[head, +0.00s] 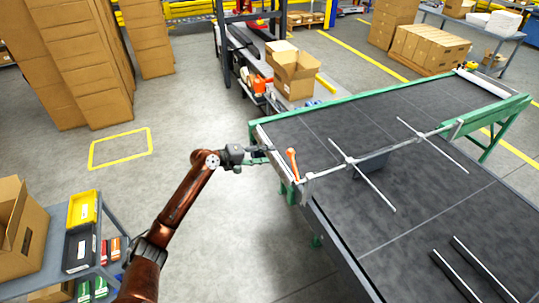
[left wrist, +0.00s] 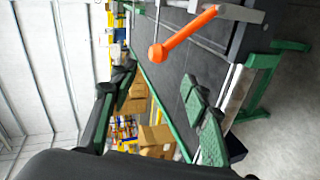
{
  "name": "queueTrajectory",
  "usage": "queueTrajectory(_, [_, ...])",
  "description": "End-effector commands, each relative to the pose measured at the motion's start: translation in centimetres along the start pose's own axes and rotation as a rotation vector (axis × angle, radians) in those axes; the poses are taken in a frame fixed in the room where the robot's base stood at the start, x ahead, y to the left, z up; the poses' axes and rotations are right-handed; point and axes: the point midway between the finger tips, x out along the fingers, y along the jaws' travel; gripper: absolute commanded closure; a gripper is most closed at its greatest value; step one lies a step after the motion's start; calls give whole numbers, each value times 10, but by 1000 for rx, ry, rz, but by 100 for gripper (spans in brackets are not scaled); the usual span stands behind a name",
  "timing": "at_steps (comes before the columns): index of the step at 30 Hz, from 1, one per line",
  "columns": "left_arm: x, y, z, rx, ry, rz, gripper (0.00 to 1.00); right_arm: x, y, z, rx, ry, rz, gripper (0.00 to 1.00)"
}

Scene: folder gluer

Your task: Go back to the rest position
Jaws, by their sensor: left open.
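My left gripper (head: 262,156) is at the near left corner of the machine's dark table (head: 430,205) in the head view. Its jaws are open, and the two green-padded fingers stand apart in the left wrist view (left wrist: 155,115), with nothing held between them. An orange lever (head: 292,163) stands just right of the gripper, on the metal rail at the table's edge. The lever also shows in the left wrist view (left wrist: 183,32), apart from the fingers. My right gripper is in neither view.
A grey cart (head: 52,268) with a yellow bin (head: 83,207), dark bin and carton stands at lower left. Stacked cartons (head: 85,60) stand behind at left. An open carton (head: 294,72) sits beyond the gripper. The floor between cart and table is clear.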

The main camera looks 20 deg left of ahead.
Motion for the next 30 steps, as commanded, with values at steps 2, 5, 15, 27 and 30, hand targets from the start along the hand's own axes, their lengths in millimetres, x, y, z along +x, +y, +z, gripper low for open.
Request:
queueTrajectory(2, [0,0,0,0,0,0,57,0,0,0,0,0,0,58])
queueTrajectory(5, [0,0,0,0,0,0,57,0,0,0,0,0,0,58])
queueTrajectory(15, [5,-33,-2,-5,23,-30,57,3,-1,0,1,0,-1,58])
queueTrajectory(27, [0,-305,16,51,178,-330,57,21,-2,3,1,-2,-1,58])
queueTrajectory(30, [-10,-375,36,81,190,-421,57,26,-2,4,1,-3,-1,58])
